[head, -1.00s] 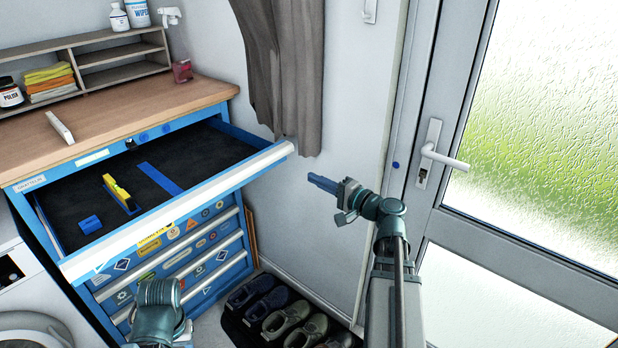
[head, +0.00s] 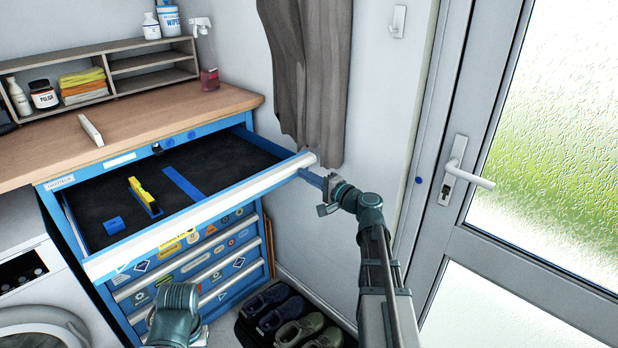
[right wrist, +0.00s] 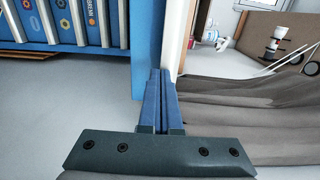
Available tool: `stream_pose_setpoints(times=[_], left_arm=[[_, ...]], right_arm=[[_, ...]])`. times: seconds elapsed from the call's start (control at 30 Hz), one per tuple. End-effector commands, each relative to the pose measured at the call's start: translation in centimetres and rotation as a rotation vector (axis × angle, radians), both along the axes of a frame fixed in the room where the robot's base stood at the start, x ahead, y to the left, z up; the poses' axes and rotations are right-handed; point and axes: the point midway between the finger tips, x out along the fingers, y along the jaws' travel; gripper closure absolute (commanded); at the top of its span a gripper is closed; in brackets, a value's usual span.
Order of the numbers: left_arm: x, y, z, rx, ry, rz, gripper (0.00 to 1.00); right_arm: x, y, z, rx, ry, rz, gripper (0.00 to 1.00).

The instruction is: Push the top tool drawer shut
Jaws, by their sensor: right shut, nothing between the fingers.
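The top tool drawer (head: 210,213) of the blue toolchest stands pulled out, its dark tray open to view. A yellow level (head: 146,196) and a small blue block (head: 113,225) lie in it, left of a blue divider strip (head: 184,184). My right gripper (head: 310,178) is shut and empty at the right end of the drawer's pale front edge. In the right wrist view its closed fingers (right wrist: 160,82) point at a blue panel and a pale strip; I cannot tell whether they touch. My left gripper is out of view; only part of that arm shows.
Closed lower drawers (head: 190,262) with stickers are below. A wooden worktop (head: 190,112) carries a shelf unit (head: 150,68) and a white block (head: 90,130). A curtain (head: 310,80) hangs behind my right gripper. Shoes (head: 290,325) stand on the floor and a door (head: 440,240) is right.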

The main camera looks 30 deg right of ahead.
Motion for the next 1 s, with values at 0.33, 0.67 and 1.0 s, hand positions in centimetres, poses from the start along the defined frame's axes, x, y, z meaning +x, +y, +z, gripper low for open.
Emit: stream_pose_setpoints(times=[0.33,0.67,1.0], left_arm=[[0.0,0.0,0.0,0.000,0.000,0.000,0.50],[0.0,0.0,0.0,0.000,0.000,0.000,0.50],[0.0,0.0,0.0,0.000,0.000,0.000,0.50]], right_arm=[[0.9,0.3,0.0,0.000,0.000,0.002,1.00],[7.7,2.6,0.0,0.000,0.000,0.004,1.00],[16.7,5.8,0.0,0.000,0.000,0.003,1.00]])
